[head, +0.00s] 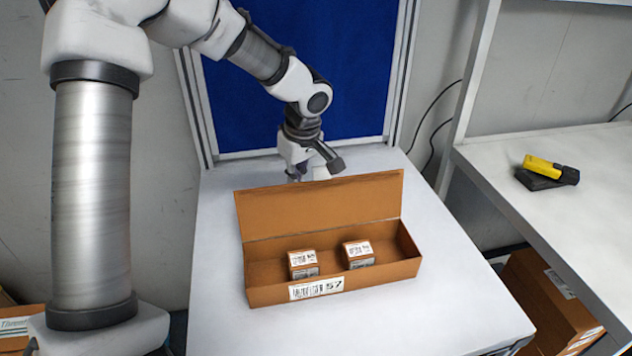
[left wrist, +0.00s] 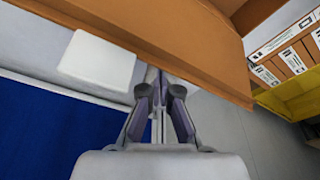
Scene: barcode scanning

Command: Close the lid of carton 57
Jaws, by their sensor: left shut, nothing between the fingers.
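Carton 57 (head: 375,277) is a long brown box on the white table, with its number label (head: 316,288) on the front wall. Its lid (head: 320,207) stands up from the back edge, so the carton is open. Two small labelled boxes, a left one (head: 303,264) and a right one (head: 357,254), sit inside. My left gripper (head: 294,176) is behind the lid, its fingertips partly hidden by it. In the left wrist view the shut, empty fingers (left wrist: 158,80) are close to the brown lid (left wrist: 150,30); I cannot tell if they touch. My right gripper is not in view.
The white table (head: 450,300) is clear around the carton. A blue panel (head: 300,90) stands behind it. At the right, a side table (head: 560,200) holds a yellow and black scanner (head: 547,172). More brown cartons (head: 550,295) stand below it.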

